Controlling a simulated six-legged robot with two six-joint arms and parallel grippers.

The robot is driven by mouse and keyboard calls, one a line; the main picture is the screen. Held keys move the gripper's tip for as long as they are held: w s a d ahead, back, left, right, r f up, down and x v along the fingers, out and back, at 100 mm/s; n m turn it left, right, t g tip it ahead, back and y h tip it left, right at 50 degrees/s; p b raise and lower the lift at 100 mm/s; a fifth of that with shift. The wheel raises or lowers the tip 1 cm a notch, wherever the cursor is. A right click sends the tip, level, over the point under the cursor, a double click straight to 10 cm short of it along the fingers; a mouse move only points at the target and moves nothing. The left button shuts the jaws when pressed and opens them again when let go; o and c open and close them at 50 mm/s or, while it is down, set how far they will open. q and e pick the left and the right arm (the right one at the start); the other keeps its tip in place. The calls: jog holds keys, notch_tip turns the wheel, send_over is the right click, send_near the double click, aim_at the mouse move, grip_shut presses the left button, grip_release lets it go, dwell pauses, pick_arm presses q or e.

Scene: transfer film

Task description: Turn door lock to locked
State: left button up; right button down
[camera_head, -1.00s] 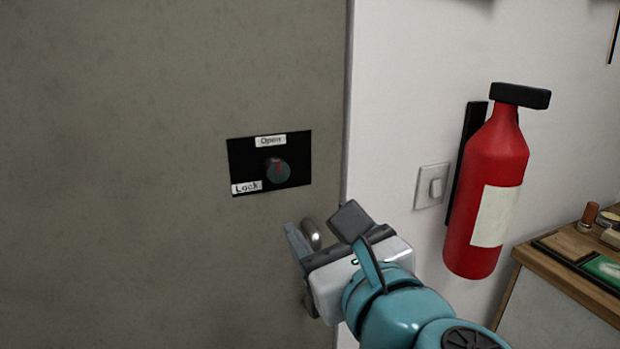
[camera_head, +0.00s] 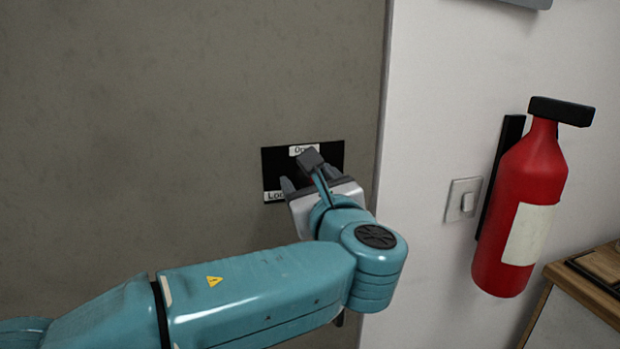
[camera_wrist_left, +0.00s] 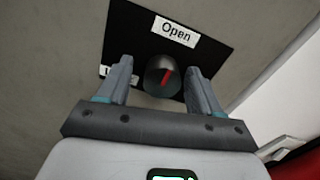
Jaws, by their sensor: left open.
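The black lock panel (camera_head: 335,154) is on the grey door, partly hidden in the head view by my left gripper (camera_head: 312,184). In the left wrist view, the panel (camera_wrist_left: 215,60) has an "Open" label (camera_wrist_left: 175,32) at its top and a mostly hidden label (camera_wrist_left: 106,71) at lower left. The dark round knob (camera_wrist_left: 155,80) has a red mark pointing up towards "Open", leaning slightly right. My left gripper (camera_wrist_left: 158,68) is open, one finger on each side of the knob, with gaps showing. The head view hides the knob. My right gripper is out of view.
A red fire extinguisher (camera_head: 510,215) hangs on the white wall at right, beside a light switch (camera_head: 462,200). A wooden-topped counter (camera_head: 590,280) is at lower right. The grey door (camera_head: 150,120) left of the panel is clear.

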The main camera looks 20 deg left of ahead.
pick_arm(q)
jog(key=shift+w, duration=0.15)
jog(key=c, duration=1)
jog(key=shift+c, duration=0.2)
jog(key=shift+f+n+b, duration=0.15)
jog(key=shift+n+b, duration=1.15)
jog(key=shift+n, duration=0.3)
jog(key=n+b, duration=0.3)
jog(key=n, duration=0.2)
jog(key=shift+b, duration=0.35)
jog(key=n+b, duration=0.3)
jog(key=n, duration=0.2)
jog(key=shift+n, duration=0.4)
jog(key=shift+r+n+b, duration=0.2)
jog(key=shift+n+b, duration=0.9)
jog(key=shift+n, duration=0.8)
